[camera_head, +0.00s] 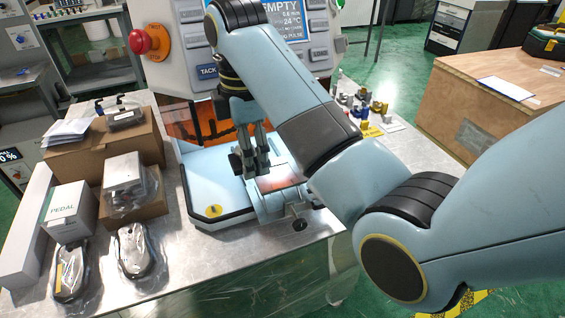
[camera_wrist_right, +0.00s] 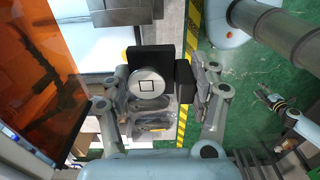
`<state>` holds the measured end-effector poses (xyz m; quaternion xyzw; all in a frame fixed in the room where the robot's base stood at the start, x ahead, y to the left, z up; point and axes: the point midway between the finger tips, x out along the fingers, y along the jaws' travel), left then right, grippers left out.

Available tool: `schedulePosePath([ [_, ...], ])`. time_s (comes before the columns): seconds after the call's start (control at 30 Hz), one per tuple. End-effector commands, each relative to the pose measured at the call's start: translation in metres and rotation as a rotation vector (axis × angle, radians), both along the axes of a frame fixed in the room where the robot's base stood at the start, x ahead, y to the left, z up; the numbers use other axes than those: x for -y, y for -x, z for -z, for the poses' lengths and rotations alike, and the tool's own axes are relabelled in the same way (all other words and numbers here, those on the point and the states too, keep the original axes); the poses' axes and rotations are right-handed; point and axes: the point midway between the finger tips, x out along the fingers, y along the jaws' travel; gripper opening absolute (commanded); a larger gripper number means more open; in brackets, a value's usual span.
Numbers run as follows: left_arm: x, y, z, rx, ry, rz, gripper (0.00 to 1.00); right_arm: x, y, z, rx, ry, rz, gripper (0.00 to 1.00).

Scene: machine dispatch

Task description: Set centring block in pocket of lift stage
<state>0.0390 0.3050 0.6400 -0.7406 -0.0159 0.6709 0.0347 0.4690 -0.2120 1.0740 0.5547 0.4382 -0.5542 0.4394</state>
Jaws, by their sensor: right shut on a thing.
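In the head view my right gripper (camera_head: 250,172) points down over the front of the machine, just left of the lift stage (camera_head: 279,180). The stage shows a bright, orange-tinted plate with a dark knob (camera_head: 300,224) in front. Whether these belong to the block or the fingers I cannot tell. The pocket is not clearly visible.
A pale blue machine base (camera_head: 215,180) with a yellow mark surrounds the stage's left side. Cardboard boxes (camera_head: 95,145) and bagged parts (camera_head: 137,250) crowd the table's left. Small coloured parts (camera_head: 365,108) lie right behind my arm. The metal table's front strip (camera_head: 200,262) is clear.

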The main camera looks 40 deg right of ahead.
Motion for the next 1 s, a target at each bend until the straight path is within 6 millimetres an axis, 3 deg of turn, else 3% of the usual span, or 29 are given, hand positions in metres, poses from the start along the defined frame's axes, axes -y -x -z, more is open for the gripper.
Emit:
schedulePosePath([
  [0.2, -0.004, 0.001, -0.009, -0.002, -0.004, 0.001, 0.40, 0.056, -0.015, 0.032, -0.003, 0.005, 0.005, 0.19],
  [0.4, -0.004, 0.001, -0.013, -0.002, -0.004, 0.001, 0.40, 0.086, -0.025, 0.052, 0.000, 0.002, 0.003, 0.19],
  [0.57, -0.004, 0.001, -0.014, -0.001, -0.004, 0.002, 0.40, 0.092, -0.027, 0.063, -0.001, 0.000, 0.004, 0.19],
  [0.8, -0.003, 0.000, -0.018, 0.001, -0.004, 0.001, 0.40, 0.092, -0.026, 0.095, -0.001, 0.000, 0.004, 0.19],
  [1.0, -0.002, -0.001, -0.018, 0.002, -0.003, 0.001, 0.40, 0.091, -0.027, 0.098, 0.002, 0.000, 0.004, 0.19],
])
